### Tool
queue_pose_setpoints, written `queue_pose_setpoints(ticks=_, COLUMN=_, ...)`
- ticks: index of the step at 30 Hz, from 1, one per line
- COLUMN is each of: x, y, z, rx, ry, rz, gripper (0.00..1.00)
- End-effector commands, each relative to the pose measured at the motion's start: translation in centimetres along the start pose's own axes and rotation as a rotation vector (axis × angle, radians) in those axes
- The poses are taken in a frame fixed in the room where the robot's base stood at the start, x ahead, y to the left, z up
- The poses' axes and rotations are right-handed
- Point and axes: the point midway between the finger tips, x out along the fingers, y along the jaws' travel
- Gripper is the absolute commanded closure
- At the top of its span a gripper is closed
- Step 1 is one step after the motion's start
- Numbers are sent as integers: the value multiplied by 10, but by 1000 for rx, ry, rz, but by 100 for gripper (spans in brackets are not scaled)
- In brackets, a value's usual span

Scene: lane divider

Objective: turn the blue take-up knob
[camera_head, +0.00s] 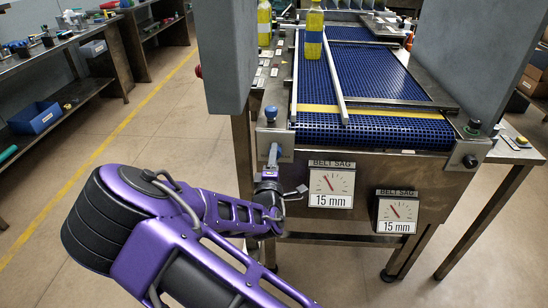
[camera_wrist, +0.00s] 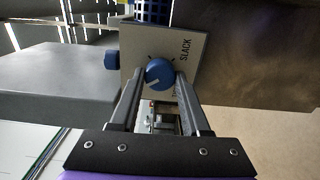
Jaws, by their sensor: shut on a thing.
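The blue take-up knob (camera_wrist: 159,74) has a white pointer line and sits on a light plate (camera_wrist: 191,48) lettered SLACK in the wrist view. My gripper (camera_wrist: 161,84) is shut on this knob, with one finger at each side of it. In the head view my gripper (camera_head: 273,156) reaches up to the conveyor's front left corner and hides the knob. Two dial gauges marked BELT SAG, a left one (camera_head: 331,187) and a right one (camera_head: 397,212), both read 15 mm.
A blue mesh conveyor belt (camera_head: 365,70) with a thin metal lane divider (camera_head: 334,72) lies behind. A yellow bottle (camera_head: 313,35) stands on it. Another blue knob (camera_head: 271,113) tops the corner. Grey upright panels (camera_head: 225,55) flank the belt. Floor at left is clear.

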Motion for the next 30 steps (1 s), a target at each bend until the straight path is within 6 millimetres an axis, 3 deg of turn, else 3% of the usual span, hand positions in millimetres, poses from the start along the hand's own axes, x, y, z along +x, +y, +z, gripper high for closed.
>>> queue_pose_setpoints(ticks=1, x=0, y=-1, z=0, rx=0, ry=0, rz=-1, gripper=48)
queue_pose_setpoints(ticks=5, x=0, y=0, z=0, rx=1, ry=0, rz=-1, gripper=25)
queue_pose_setpoints(ticks=17, x=-6, y=0, z=-1, rx=2, ry=1, rz=-1, gripper=24)
queue_pose_setpoints(ticks=23, x=-42, y=0, z=-1, rx=0, ry=2, rz=-2, gripper=24)
queue_pose_setpoints(ticks=30, x=-102, y=0, z=-2, rx=0, ry=4, rz=-3, gripper=24)
